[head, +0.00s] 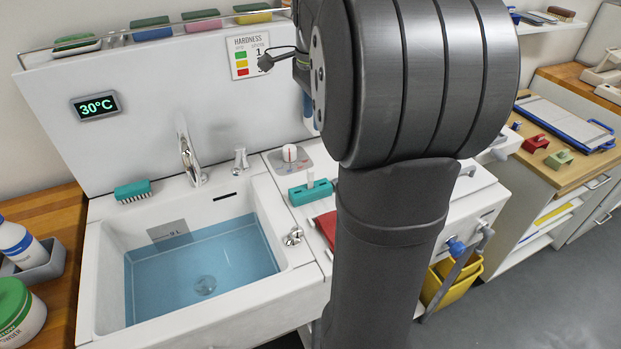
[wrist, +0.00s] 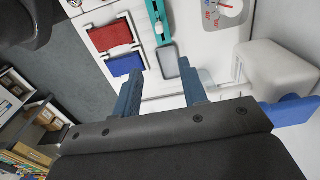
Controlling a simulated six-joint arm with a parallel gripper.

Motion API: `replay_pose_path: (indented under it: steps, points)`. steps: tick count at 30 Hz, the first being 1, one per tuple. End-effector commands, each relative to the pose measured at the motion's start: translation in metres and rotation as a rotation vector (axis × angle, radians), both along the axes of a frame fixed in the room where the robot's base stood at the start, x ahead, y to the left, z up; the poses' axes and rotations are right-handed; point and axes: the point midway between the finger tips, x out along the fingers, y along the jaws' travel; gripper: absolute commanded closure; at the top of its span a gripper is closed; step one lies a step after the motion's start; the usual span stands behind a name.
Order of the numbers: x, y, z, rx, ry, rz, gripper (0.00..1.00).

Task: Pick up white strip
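A small white strip (head: 310,178) stands upright in a teal holder (head: 320,193) on the counter right of the sink. In the wrist view the teal holder (wrist: 153,9) is at the top, with a small white piece (wrist: 159,27) on it that looks like the strip. My gripper (wrist: 158,68) is open, its two blue fingers wide apart with nothing seen held between them. The holder lies beyond the fingertips in that view. In the head view my arm hides most of the gripper.
A sink with water (head: 205,265) is left of the holder. A red cloth (wrist: 110,35) and a blue one (wrist: 125,64) lie beside it, near a grey tray (wrist: 167,63). A dial (head: 290,154) stands behind the holder. A hardness chart (head: 240,60) hangs on the wall.

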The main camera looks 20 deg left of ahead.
Motion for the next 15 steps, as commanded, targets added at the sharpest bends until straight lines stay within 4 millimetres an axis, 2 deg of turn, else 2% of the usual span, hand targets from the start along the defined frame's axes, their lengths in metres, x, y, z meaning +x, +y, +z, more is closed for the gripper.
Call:
replay_pose_path:
  steps: [9,15]
  points:
    - [-0.001,0.000,-0.067,-0.002,0.005,0.002,0.61]
    - [-0.001,0.000,-0.103,-0.001,0.003,0.002,0.61]
